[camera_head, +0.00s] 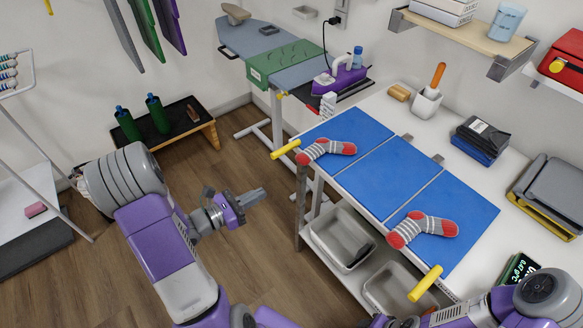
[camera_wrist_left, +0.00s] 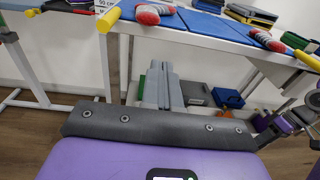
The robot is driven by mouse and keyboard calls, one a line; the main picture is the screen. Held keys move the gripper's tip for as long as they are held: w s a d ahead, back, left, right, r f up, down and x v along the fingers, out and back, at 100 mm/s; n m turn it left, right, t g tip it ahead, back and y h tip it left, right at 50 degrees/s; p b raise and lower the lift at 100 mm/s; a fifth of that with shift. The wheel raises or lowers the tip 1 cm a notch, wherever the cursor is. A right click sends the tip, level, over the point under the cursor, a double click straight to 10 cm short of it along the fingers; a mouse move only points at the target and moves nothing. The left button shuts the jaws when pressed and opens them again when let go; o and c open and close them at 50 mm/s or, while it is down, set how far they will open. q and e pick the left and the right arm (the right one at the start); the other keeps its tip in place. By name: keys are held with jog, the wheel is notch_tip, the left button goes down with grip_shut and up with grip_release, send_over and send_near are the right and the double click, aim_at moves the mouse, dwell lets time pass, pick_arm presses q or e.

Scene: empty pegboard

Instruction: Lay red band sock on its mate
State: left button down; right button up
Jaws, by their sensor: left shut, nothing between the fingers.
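Two grey striped socks with red toe and heel patches lie apart on the blue folding board (camera_head: 377,178). The far sock (camera_head: 327,150) is on the left panel. The near sock (camera_head: 423,227) is on the right panel. In the left wrist view, red and striped parts of a sock (camera_wrist_left: 150,14) show at the board's edge, and another (camera_wrist_left: 266,39) further right. My left gripper (camera_head: 262,193) is shut and empty, left of the table and away from both socks; its fingers also show in the left wrist view (camera_wrist_left: 163,85). My right arm enters at bottom right; its fingers cannot be made out.
Yellow handles (camera_head: 286,149) stick out from the table's front edge. Grey bins (camera_head: 342,237) sit on the shelf below. An ironing board with a purple iron (camera_head: 340,77) stands behind. A low bench with green bottles (camera_head: 157,113) is at left. Floor around my left gripper is clear.

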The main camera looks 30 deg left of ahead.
pick_arm(q)
jog(key=a+r+t, duration=0.1)
jog(key=b, duration=0.2)
send_near(300, 162)
jog(key=shift+n+y, duration=0.3)
jog(key=shift+y, duration=0.1)
jog(key=x, duration=0.6)
jog(key=shift+w+d+r, duration=0.2)
jog(key=shift+w+d, duration=0.1)
jog(key=shift+d, duration=0.05)
pick_arm(e)
notch_tip(300, 162, down, 2)
